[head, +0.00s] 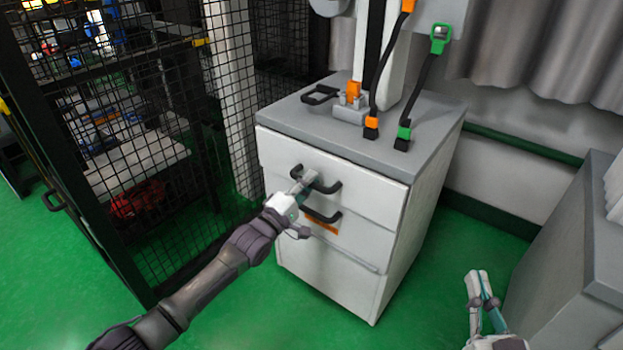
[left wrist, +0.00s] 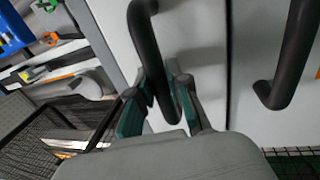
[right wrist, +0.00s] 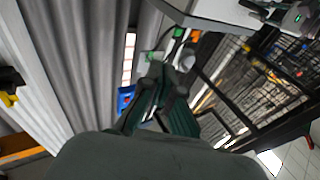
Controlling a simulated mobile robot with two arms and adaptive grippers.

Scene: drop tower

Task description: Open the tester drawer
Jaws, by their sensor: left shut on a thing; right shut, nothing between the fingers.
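The tester is a white cabinet with a grey top (head: 300,110) and a front of stacked drawers. The top drawer (head: 375,191) looks flush with the cabinet front. My left gripper (head: 307,182) is shut on its dark bar handle (head: 329,187); the fingers hide part of the bar. In the left wrist view the fingers (left wrist: 160,92) sit on both sides of this handle (left wrist: 143,38). A lower drawer's dark handle (head: 321,216) is just below. My right gripper (head: 481,284) is shut and empty, right of the cabinet; it also shows in the right wrist view (right wrist: 162,88).
A black mesh fence (head: 160,150) stands close on the left. A grey cabinet (head: 570,260) stands at the right. Orange and green connectors with black straps (head: 420,85) rise above the tester top. Green floor (head: 240,310) is open in front of the drawers.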

